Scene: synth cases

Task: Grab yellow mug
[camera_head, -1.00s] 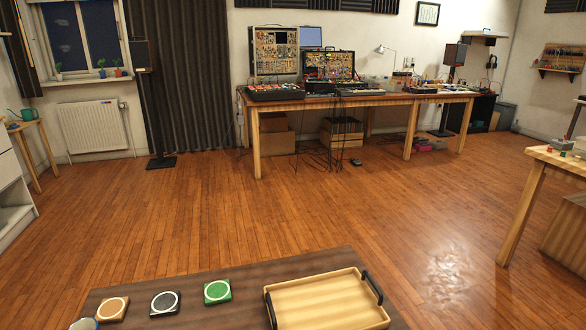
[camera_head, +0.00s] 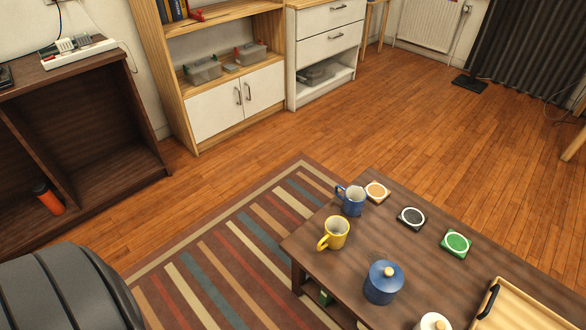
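The yellow mug (camera_head: 335,232) stands upright near the left edge of the dark low table (camera_head: 330,262), its handle toward the lower left. A blue mug (camera_head: 353,200) stands just behind it, with its handle toward the upper left. A blue lidded pot (camera_head: 383,282) stands in front and to the right of the yellow mug. Nothing covers the yellow mug. Neither of my grippers shows in the head view.
Orange, black and green coasters (camera_head: 457,243) lie along the table's back edge. A wooden tray (camera_head: 510,312) is at right and a white lidded pot (camera_head: 433,322) at the bottom edge. A striped rug (camera_head: 225,262) lies left of the table. A dark rounded object (camera_head: 60,290) fills the lower left corner.

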